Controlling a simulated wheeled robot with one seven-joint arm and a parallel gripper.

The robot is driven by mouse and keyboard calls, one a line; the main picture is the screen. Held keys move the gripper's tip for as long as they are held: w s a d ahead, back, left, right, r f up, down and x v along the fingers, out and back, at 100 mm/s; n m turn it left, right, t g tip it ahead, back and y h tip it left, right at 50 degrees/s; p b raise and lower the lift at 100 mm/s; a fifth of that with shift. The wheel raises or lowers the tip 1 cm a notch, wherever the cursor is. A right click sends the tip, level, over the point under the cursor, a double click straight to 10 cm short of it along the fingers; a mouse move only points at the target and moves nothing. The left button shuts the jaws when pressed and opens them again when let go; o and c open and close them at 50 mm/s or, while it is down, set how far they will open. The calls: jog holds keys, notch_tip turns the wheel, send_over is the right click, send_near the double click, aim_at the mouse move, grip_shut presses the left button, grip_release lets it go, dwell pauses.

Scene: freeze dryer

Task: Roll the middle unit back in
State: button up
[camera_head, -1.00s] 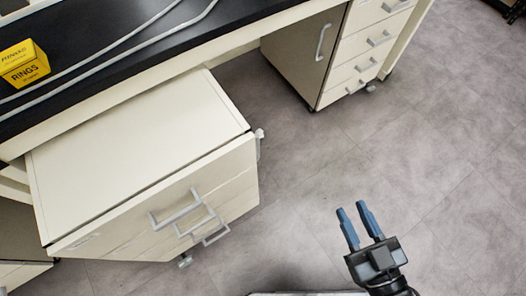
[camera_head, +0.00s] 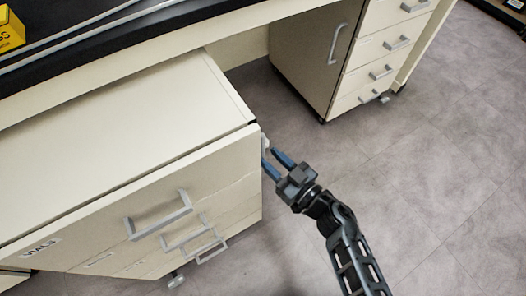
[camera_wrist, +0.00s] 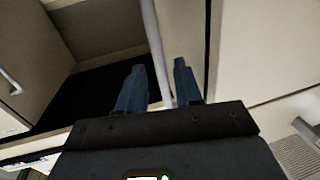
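The middle unit (camera_head: 120,130) is a cream drawer cabinet with grey bar handles and a "VIALS" label. It stands pulled out from under the black-topped bench, its front turned toward the lower right.
The black bench top (camera_head: 90,40) runs across the upper left, with a yellow box (camera_head: 10,30) and pale cables on it. Another cabinet (camera_head: 350,55) with a door and drawers stands under the bench at upper right. The grey floor (camera_head: 420,170) on the right is clear.

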aim_at(264, 153)
jog(key=shift+b+x, duration=0.45)
jog(key=shift+x, duration=1.55)
jog(key=shift+c, duration=0.3)
grip_shut()
